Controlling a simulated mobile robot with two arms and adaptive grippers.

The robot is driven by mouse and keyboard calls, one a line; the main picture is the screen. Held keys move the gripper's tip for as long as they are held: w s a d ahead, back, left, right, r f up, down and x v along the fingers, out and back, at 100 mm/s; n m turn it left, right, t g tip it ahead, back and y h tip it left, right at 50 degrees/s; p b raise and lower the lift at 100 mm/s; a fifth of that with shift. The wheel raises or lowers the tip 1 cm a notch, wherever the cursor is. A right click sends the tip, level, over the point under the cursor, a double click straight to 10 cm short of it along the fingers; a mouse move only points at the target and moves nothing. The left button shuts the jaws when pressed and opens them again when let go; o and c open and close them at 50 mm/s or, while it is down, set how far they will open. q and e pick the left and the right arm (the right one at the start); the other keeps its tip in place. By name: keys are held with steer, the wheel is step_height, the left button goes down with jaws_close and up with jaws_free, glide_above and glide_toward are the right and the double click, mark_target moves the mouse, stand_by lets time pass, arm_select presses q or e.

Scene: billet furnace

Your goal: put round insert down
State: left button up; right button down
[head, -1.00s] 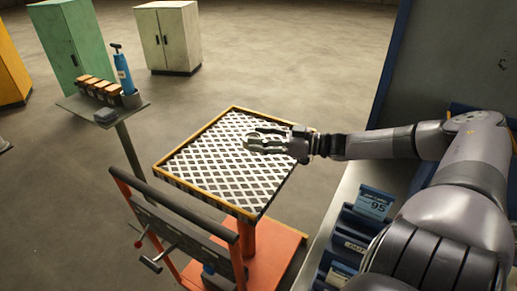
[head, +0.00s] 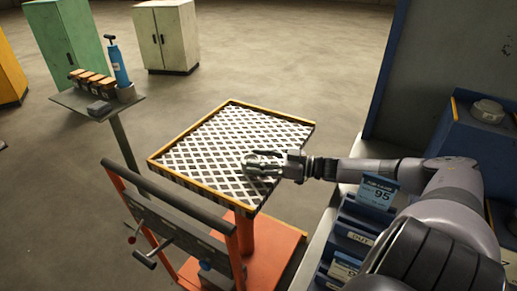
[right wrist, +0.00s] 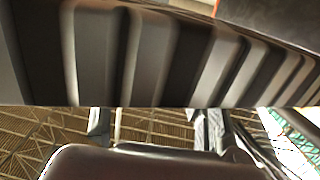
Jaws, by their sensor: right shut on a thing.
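My right gripper (head: 262,163) reaches in from the right over the near right part of the lift cart's patterned top (head: 212,147). It is shut on a small grey round insert (head: 249,160), which is partly hidden by the fingers. I cannot tell whether the insert touches the top or is just above it. In the right wrist view, dark ribbed and rounded surfaces fill most of the picture close up, and the insert cannot be made out there. My left gripper is not in view.
The cart top has a raised yellow rim (head: 190,186) and is otherwise clear. A blue rack with labelled bins (head: 352,236) stands at the right. A pale round piece (head: 487,110) sits on a blue unit. A small stand (head: 72,101) holds a blue pump and several blocks.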

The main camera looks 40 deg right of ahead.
steer(key=shift+r, duration=0.15)
steer(key=c, duration=0.7)
jaws_free()
steer(key=shift+p+v, duration=0.9)
steer(key=shift+v, duration=2.9)
steer(key=shift+a, duration=0.1)
